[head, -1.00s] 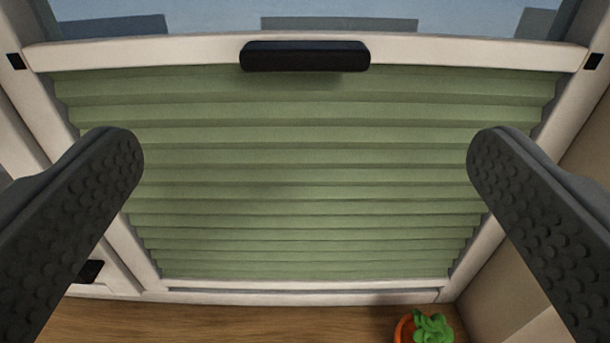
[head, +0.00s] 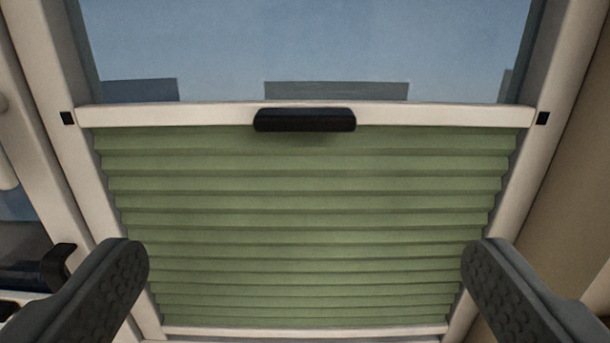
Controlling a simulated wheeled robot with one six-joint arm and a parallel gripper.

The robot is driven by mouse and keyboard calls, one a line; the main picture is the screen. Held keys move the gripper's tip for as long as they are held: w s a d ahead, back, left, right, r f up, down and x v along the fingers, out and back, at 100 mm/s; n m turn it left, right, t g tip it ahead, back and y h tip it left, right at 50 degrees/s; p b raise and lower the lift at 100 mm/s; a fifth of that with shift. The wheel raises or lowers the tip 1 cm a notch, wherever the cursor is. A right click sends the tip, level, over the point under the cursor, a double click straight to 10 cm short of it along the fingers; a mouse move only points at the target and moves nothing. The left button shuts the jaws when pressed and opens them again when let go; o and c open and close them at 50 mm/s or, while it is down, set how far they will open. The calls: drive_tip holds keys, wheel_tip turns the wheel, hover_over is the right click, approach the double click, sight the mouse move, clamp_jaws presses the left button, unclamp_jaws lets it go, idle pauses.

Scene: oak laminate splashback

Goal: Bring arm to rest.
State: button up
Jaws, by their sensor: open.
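My gripper (head: 305,255) is open, its two dark studded fingers wide apart at the lower left and lower right of the head view. Nothing is between the fingers. In front of it is a green pleated blind (head: 305,205) in a pale window frame. The blind covers the lower part of the window. Its pale top rail (head: 190,115) carries a black handle (head: 304,120), which stands above and beyond the fingertips, apart from them.
Blue-grey glass (head: 310,45) shows above the rail. The frame's pale side posts (head: 575,100) stand left and right. A dark window handle (head: 58,265) is at the lower left, near the left finger in the picture. A beige wall (head: 585,190) is at the right.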

drive_tip(key=s+f, duration=1.4)
drive_tip(key=s, duration=0.2)
drive_tip(key=s+f, duration=1.4)
drive_tip(key=s, duration=0.3)
drive_tip(key=shift+s+g, duration=0.25)
drive_tip(key=shift+g, duration=0.05)
